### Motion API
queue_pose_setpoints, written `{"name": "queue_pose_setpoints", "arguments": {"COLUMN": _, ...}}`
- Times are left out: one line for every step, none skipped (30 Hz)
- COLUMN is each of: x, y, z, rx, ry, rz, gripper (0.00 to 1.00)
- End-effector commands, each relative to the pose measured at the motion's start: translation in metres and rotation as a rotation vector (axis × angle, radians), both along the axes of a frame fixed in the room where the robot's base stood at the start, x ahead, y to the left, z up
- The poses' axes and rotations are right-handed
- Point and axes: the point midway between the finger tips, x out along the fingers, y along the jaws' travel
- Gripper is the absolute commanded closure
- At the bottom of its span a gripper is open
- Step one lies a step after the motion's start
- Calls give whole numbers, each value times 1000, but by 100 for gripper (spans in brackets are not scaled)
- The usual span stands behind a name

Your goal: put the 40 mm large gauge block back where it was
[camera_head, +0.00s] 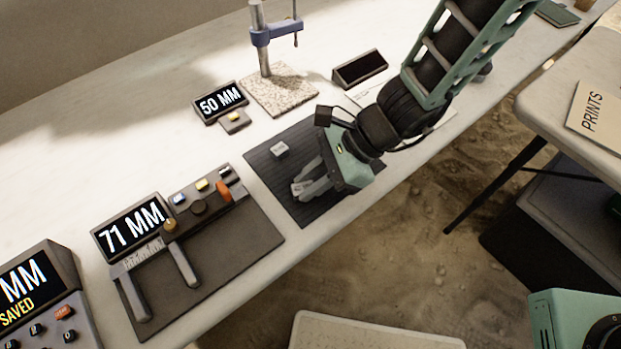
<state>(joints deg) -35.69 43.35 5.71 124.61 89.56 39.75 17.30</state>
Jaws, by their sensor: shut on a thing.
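My gripper (302,188) is low over the dark ribbed mat (262,165) in the middle of the table. Its fingers point left and are shut on a small grey block, mostly hidden between them. I cannot read its size, and I cannot tell whether it touches the mat. A small pale block (280,149) lies on the mat, left of and beyond my gripper, apart from it. Its marking is too small to read.
A caliper fixture (265,237) with a "71 MM" display (132,227) stands left. A "50 MM" display (220,101), a granite-based stand (282,92) and a dark tilted display (360,69) are behind. The table's front edge runs close to the mat.

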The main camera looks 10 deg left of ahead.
Motion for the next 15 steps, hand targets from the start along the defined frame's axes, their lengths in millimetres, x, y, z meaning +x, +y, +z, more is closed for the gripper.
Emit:
{"name": "queue_pose_setpoints", "arguments": {"x": 0, "y": 0, "z": -3, "rx": 0, "ry": 1, "rz": -1, "gripper": 100}}
{"name": "queue_pose_setpoints", "arguments": {"x": 0, "y": 0, "z": -4, "rx": 0, "ry": 1, "rz": -1, "gripper": 100}}
{"name": "queue_pose_setpoints", "arguments": {"x": 0, "y": 0, "z": -3, "rx": 0, "ry": 0, "rz": 0, "gripper": 71}}
{"name": "queue_pose_setpoints", "arguments": {"x": 0, "y": 0, "z": -2, "rx": 0, "ry": 0, "rz": 0, "gripper": 62}}
{"name": "queue_pose_setpoints", "arguments": {"x": 0, "y": 0, "z": -2, "rx": 0, "ry": 1, "rz": -1, "gripper": 57}}
{"name": "queue_pose_setpoints", "arguments": {"x": 0, "y": 0, "z": -2, "rx": 0, "ry": 1, "rz": -1, "gripper": 57}}
{"name": "queue_pose_setpoints", "arguments": {"x": 0, "y": 0, "z": -2, "rx": 0, "ry": 1, "rz": -1, "gripper": 57}}
{"name": "queue_pose_setpoints", "arguments": {"x": 0, "y": 0, "z": -2, "rx": 0, "ry": 1, "rz": -1, "gripper": 57}}
{"name": "queue_pose_setpoints", "arguments": {"x": 0, "y": 0, "z": -2, "rx": 0, "ry": 1, "rz": -1, "gripper": 57}}
{"name": "queue_pose_setpoints", "arguments": {"x": 0, "y": 0, "z": -2, "rx": 0, "ry": 1, "rz": -1, "gripper": 57}}
{"name": "queue_pose_setpoints", "arguments": {"x": 0, "y": 0, "z": -2, "rx": 0, "ry": 1, "rz": -1, "gripper": 57}}
{"name": "queue_pose_setpoints", "arguments": {"x": 0, "y": 0, "z": -2, "rx": 0, "ry": 1, "rz": -1, "gripper": 57}}
{"name": "queue_pose_setpoints", "arguments": {"x": 0, "y": 0, "z": -2, "rx": 0, "ry": 1, "rz": -1, "gripper": 57}}
{"name": "queue_pose_setpoints", "arguments": {"x": 0, "y": 0, "z": -1, "rx": 0, "ry": 1, "rz": -1, "gripper": 57}}
{"name": "queue_pose_setpoints", "arguments": {"x": 0, "y": 0, "z": 1, "rx": 0, "ry": 0, "rz": 0, "gripper": 57}}
